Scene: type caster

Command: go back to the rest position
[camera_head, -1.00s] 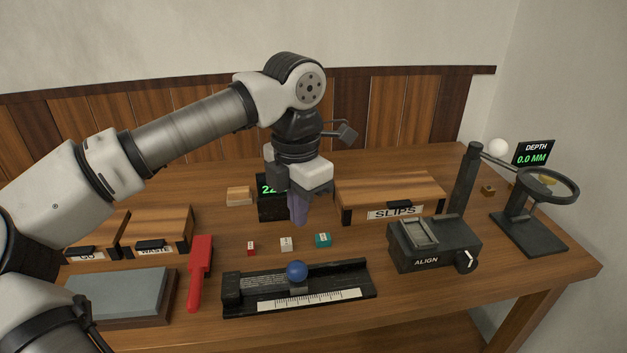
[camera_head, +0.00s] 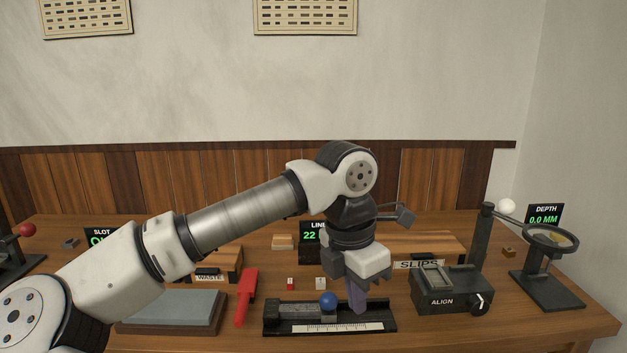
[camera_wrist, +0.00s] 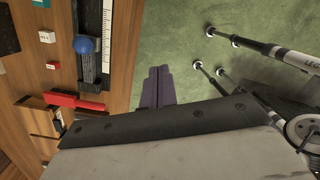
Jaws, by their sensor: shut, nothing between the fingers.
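My gripper (camera_head: 357,297) is in front of the right part of the black ruler stick (camera_head: 290,317) in the head view, pointing down with its purple fingers together and nothing between them. In the wrist view the closed fingers (camera_wrist: 157,88) show against the green floor, beside the table's front edge. The ruler stick with its blue ball (camera_wrist: 85,45) lies to their left there, apart from them. The blue ball also shows in the head view (camera_head: 328,300).
The red-handled tool (camera_head: 246,295) and grey stone (camera_head: 172,310) lie left of the ruler stick. The ALIGN block (camera_head: 450,292) and magnifier stand (camera_head: 547,280) stand to the right. Small type cubes (camera_head: 320,283) and the SLIPS box (camera_head: 425,245) are behind.

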